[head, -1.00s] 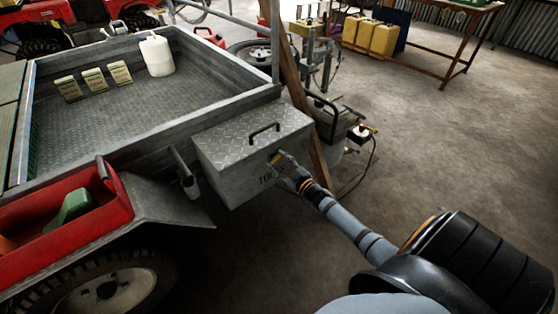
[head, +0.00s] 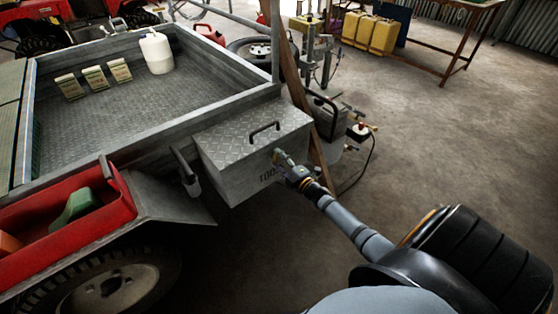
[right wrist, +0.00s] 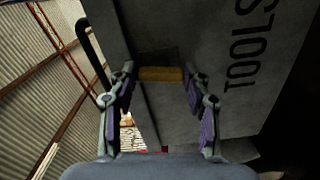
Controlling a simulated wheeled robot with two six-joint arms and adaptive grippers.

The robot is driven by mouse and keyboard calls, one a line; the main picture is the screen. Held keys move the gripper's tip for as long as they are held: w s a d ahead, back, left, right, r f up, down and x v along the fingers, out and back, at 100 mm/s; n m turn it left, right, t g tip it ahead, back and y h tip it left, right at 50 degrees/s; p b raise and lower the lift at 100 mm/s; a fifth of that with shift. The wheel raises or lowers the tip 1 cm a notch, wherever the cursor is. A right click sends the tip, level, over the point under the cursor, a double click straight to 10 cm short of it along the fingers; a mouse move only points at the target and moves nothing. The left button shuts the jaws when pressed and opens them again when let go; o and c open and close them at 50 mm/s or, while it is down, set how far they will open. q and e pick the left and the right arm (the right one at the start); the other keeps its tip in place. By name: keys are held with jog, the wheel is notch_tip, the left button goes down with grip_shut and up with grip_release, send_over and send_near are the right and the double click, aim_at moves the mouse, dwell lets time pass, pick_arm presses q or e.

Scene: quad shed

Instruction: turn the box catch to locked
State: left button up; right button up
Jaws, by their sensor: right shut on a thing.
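The grey metal tool box (head: 228,172), with a tread-plate lid and the word TOOLS on its front, hangs at the trailer's corner. Its brass-coloured catch (right wrist: 160,74) lies across the picture in the right wrist view, on the box front near the lid. My right gripper (head: 281,157) is at the upper front of the box; in the right wrist view (right wrist: 160,78) its fingertips are at the two ends of the catch, shut on it. In the head view the gripper mostly hides the catch. My left gripper is in neither current view.
A black lid handle (head: 264,129) stands just behind the catch. The grey trailer bed (head: 130,105) and red tray (head: 100,212) are to the left. A wooden post (head: 294,95) and a machine with a black frame (head: 325,115) stand behind the box. Floor at right is clear.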

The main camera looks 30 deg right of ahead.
jog(key=shift+n, duration=1.1)
jog(key=shift+f, duration=0.1)
jog(key=o, duration=1.2)
jog(key=shift+c, duration=0.2)
